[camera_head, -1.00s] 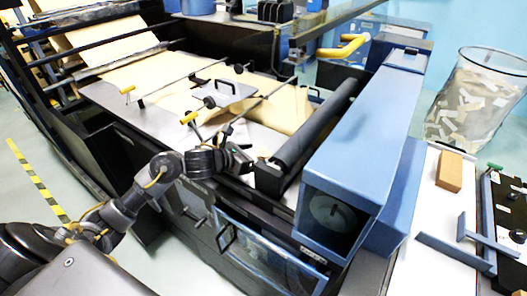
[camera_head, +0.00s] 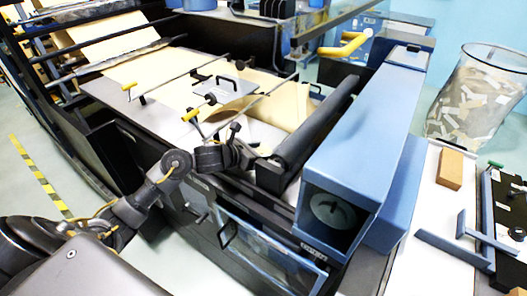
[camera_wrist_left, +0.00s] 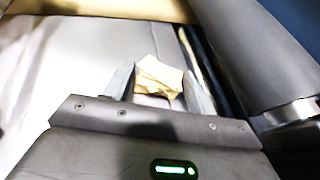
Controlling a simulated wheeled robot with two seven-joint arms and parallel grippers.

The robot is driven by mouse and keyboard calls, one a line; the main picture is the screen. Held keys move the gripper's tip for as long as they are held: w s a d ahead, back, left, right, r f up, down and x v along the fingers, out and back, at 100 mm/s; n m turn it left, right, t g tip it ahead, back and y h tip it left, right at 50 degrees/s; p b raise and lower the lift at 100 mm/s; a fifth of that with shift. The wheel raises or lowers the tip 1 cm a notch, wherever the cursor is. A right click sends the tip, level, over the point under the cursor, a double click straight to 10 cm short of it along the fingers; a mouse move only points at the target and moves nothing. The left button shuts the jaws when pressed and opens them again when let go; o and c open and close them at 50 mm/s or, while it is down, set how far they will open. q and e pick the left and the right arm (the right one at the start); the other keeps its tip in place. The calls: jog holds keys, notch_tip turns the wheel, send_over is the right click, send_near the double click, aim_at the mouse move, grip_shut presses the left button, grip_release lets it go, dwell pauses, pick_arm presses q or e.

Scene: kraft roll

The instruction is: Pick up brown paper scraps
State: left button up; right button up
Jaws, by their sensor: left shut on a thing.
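My left gripper (camera_wrist_left: 160,88) is shut on a small crumpled bundle of tan-brown paper scraps (camera_wrist_left: 158,73), seen between its fingertips in the left wrist view. In the head view the left gripper (camera_head: 244,151) is over the near edge of the machine table, just left of the dark roller (camera_head: 315,125). The held scraps are too small or hidden to make out there. A clear bin (camera_head: 472,98) at the far right holds many pale and brown scraps. My right gripper is not in view.
Brown kraft paper (camera_head: 160,68) runs across the machine bed, with thin bars and yellow knobs (camera_head: 191,114) above it. A long blue housing (camera_head: 365,130) stands between the roller and a white side table (camera_head: 420,205). A cardboard-coloured block (camera_head: 450,169) lies on that table.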

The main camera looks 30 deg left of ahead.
pick_arm(q)
jog(key=shift+r+b, duration=0.45)
jog(key=shift+r, duration=0.5)
jog(key=shift+s+a+r+b, duration=0.2)
jog(key=shift+s+r+b, duration=0.25)
jog(key=shift+r, duration=0.15)
jog(key=s+a+b, duration=0.2)
jog(key=s, duration=0.2)
jog(key=s+a+b, duration=0.1)
jog(key=s+b, duration=0.1)
jog(key=s, duration=0.2)
jog(key=s+a+b, duration=0.1)
jog(key=s+a, duration=0.1)
jog(key=s, duration=0.3)
jog(key=shift+s+a+b, duration=0.1)
jog(key=shift+a+b, duration=0.2)
jog(key=shift+b, duration=0.1)
jog(key=shift+f+b+v, duration=0.15)
jog(key=shift+v, duration=0.5)
jog(key=shift+f+b+v, duration=0.15)
jog(key=shift+v, duration=0.5)
jog(key=shift+a, duration=0.1)
